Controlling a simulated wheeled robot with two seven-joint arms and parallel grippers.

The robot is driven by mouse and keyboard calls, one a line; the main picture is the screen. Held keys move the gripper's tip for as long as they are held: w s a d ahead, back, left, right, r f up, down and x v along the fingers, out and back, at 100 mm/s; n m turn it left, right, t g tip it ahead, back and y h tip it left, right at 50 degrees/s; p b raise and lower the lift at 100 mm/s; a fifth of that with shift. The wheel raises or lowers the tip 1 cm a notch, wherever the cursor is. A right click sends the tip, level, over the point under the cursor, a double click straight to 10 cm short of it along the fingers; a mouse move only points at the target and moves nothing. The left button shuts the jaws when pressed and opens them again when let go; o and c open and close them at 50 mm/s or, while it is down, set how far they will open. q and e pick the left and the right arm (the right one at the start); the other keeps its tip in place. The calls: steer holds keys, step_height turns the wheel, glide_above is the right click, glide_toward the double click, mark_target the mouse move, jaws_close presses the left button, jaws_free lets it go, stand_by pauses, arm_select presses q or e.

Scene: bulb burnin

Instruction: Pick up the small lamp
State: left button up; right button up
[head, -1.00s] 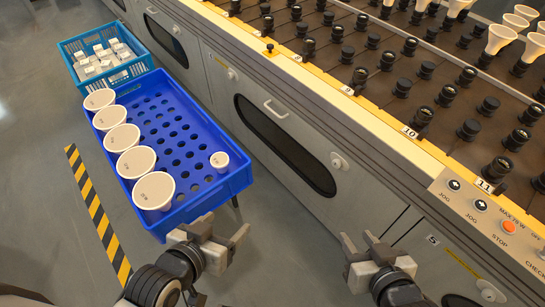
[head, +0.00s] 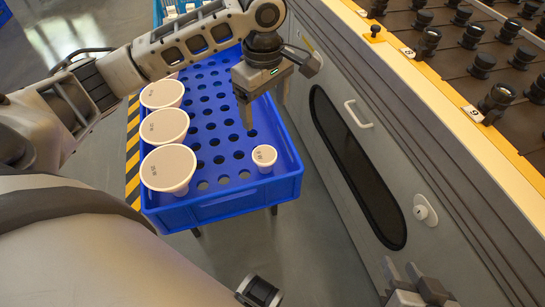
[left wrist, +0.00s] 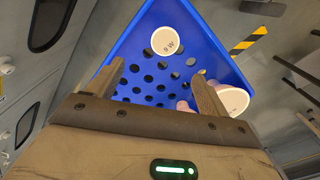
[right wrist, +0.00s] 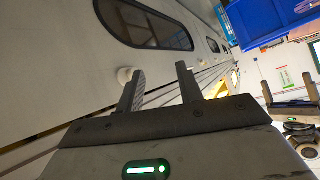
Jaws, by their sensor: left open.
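The small lamp (head: 264,157) is a small white reflector lamp with a round face, standing in the near right corner of the blue crate (head: 225,208). In the left wrist view the small lamp (left wrist: 174,40) shows beyond my fingers, marked "9 W". My left gripper (head: 264,115) is open and empty, pointing down over the crate, a little behind the small lamp and apart from it. My left gripper's fingers (left wrist: 152,88) are spread in the left wrist view. My right gripper (head: 416,278) is open and empty beside the machine's front panel; its spread fingers (right wrist: 160,85) show in the right wrist view.
Larger white lamps (head: 168,168) stand in a row along the crate's left side. Empty holes fill its middle. A light-blue crate (head: 178,10) lies behind. The grey machine (head: 345,130) with a handle and rows of black sockets (head: 480,65) stands close on the right.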

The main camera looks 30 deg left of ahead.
arm_select(q)
steer(key=b, duration=0.4)
glide_above(265, 155)
steer(key=f, duration=0.6)
steer(key=w+f, duration=0.1)
steer(key=f, duration=0.2)
steer(key=shift+a+f, duration=0.25)
steer(key=shift+f, duration=0.45)
steer(key=f+b, duration=0.2)
steer(key=f, duration=0.1)
steer(key=s+f+b, duration=0.1)
steer(key=f, duration=0.1)
steer(key=shift+d, duration=0.2)
steer(key=shift+f, duration=0.15)
arm_select(e)
steer(key=r+t, duration=0.1)
steer(key=a+r+t+y, duration=0.1)
steer(key=r, duration=0.1)
steer(key=a+r+t+y, duration=0.1)
steer(key=shift+w+a+r, duration=0.1)
steer(key=shift+w+r, duration=0.05)
steer(key=shift+r, duration=0.05)
arm_select(q)
steer(key=c, duration=1.1)
